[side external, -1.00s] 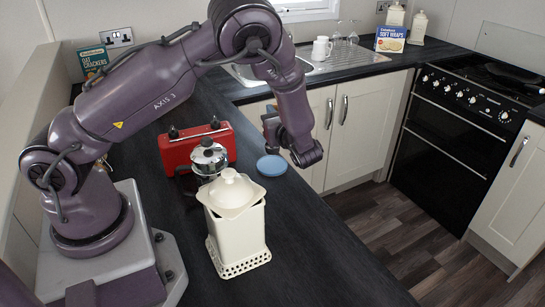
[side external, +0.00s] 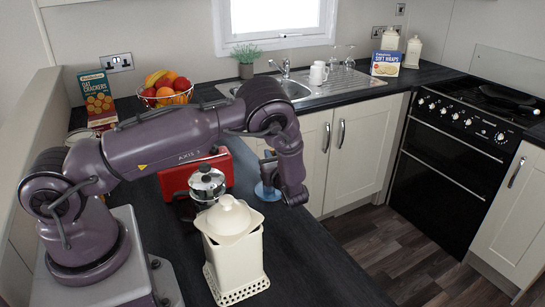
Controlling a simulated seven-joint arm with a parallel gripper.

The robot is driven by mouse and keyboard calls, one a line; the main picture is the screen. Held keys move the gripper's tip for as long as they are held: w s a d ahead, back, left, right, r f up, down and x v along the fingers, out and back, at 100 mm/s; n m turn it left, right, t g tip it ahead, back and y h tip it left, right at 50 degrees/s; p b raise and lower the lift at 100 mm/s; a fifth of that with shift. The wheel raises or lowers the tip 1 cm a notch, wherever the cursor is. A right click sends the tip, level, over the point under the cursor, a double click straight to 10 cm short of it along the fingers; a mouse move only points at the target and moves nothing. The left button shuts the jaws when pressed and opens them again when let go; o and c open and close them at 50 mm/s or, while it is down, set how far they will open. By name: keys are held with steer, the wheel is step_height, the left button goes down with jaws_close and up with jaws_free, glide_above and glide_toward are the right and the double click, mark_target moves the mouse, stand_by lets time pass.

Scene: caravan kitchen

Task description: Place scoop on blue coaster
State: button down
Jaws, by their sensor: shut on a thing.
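The blue coaster (side external: 274,195) lies on the dark worktop, right of the red toaster, partly covered by my gripper. My gripper (side external: 268,178) is low, right over the coaster, and appears shut on the scoop. The scoop is too small and too hidden by the gripper to make out. I cannot tell whether it touches the coaster.
A cream canister (side external: 235,250) and a metal-lidded pot (side external: 207,183) stand near, by the red toaster (side external: 180,178). A fruit bowl (side external: 165,95) and cracker box (side external: 97,98) are behind. The worktop's front edge is close to the right of the coaster.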

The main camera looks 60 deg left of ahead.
steer(key=shift+f, duration=0.15)
steer(key=c, duration=1.2)
jaws_free()
steer(key=shift+d, duration=0.25)
steer(key=s+d, duration=0.2)
steer(key=d, duration=0.9)
steer(key=s+r+n+g+h, duration=0.3)
steer(key=s+r+n+h, duration=0.1)
steer(key=r+n, duration=0.25)
steer(key=s+r+n+g+h, duration=0.2)
steer(key=s+r+n+h, duration=0.25)
steer(key=r, duration=0.35)
steer(key=s+d+r+n+t+h, duration=0.2)
steer(key=s+d+r+h, duration=0.1)
steer(key=s+r, duration=0.1)
steer(key=s+d+r+n+t+h, duration=0.2)
steer(key=s+r+n+h, duration=0.1)
steer(key=s, duration=0.2)
steer(key=s+d+r+n+t+h, duration=0.3)
steer(key=s+r, duration=0.1)
steer(key=shift+s+d+r, duration=0.3)
steer(key=shift+s+r, duration=0.05)
